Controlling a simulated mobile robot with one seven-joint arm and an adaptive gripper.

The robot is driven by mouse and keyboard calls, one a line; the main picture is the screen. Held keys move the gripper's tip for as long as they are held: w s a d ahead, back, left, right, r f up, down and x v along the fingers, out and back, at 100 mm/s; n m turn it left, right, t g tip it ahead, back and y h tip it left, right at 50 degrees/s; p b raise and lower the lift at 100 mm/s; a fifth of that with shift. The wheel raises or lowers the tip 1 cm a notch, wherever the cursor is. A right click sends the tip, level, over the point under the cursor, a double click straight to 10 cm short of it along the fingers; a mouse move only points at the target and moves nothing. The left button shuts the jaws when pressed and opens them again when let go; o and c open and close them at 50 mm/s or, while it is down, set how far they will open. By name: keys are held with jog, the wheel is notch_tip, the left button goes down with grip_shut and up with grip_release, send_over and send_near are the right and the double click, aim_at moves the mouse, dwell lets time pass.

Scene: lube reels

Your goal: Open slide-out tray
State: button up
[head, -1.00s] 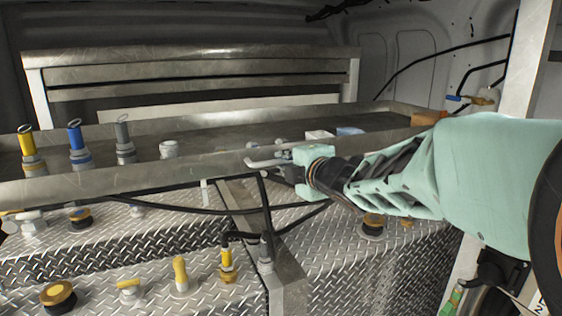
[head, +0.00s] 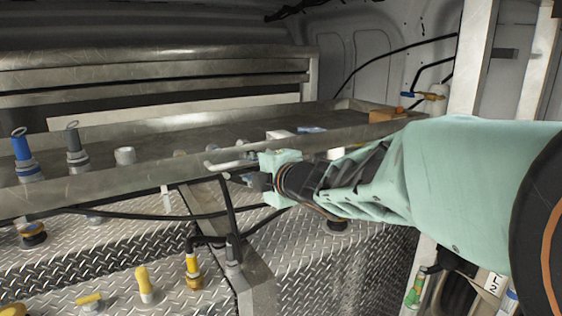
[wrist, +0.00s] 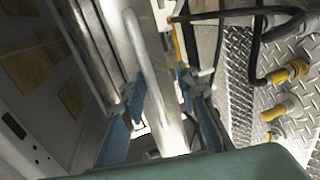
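The slide-out tray (head: 120,180) is a long, shallow metal tray above the diamond-plate boxes in the head view. A pale bar handle (head: 228,164) sticks out from its front wall. My gripper (head: 248,172) is at this handle, reaching in from the right. In the wrist view the handle (wrist: 148,65) runs between the two blue fingers of my gripper (wrist: 160,92), with a visible gap between them. The fingers look open around the bar; whether either touches it is unclear. The fingertips are partly hidden in the head view.
Blue and grey nozzles (head: 24,155) stand in the tray at left. A metal post (head: 474,60) stands at right. A metal rack (head: 150,65) is behind.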

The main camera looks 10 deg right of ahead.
jog(key=r+v, duration=0.1)
jog(key=v, duration=0.5)
jog(key=shift+a, duration=0.2)
jog(key=shift+w+r, duration=0.15)
jog(key=s+d+m+g+h+p, duration=0.1)
jog(key=s+d+m+h+p, duration=0.55)
jog(key=d+m, duration=0.6)
jog(key=s+a+f+m+g+p, duration=0.1)
jog(key=s+f+m+g+p, duration=0.1)
jog(key=s+m, duration=0.3)
jog(key=s+a+f+m+g+p, duration=0.2)
jog(key=s+f+m+g, duration=0.2)
jog(key=s, duration=1)
jog(key=shift+s+a+f+m+g, duration=0.2)
jog(key=shift+m+g, duration=0.25)
jog(key=shift+g, duration=0.35)
